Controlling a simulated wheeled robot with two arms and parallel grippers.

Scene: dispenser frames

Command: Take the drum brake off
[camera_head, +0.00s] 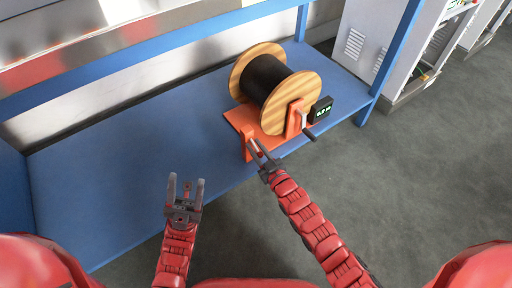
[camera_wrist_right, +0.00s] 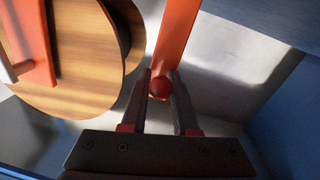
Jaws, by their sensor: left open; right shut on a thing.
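A drum with wooden flanges (camera_head: 291,104) and black cable (camera_head: 262,78) sits on an orange stand (camera_head: 240,118) on the blue bench. In the right wrist view, a flange (camera_wrist_right: 75,55) fills the upper left. My right gripper (camera_head: 258,151) is at the stand's front left corner. In the right wrist view its fingers (camera_wrist_right: 159,92) are closed on a red knob (camera_wrist_right: 159,86), in front of an orange bar (camera_wrist_right: 177,40). The knob appears to belong to the brake; its lever is mostly hidden. My left gripper (camera_head: 186,184) is open and empty, left of the stand.
A crank handle (camera_head: 309,134) sticks out at the front of the drum, beside a small black display (camera_head: 321,109) with green digits. The blue bench top (camera_head: 110,165) is clear to the left. A blue post (camera_head: 301,20) and a white cabinet (camera_head: 365,40) stand behind.

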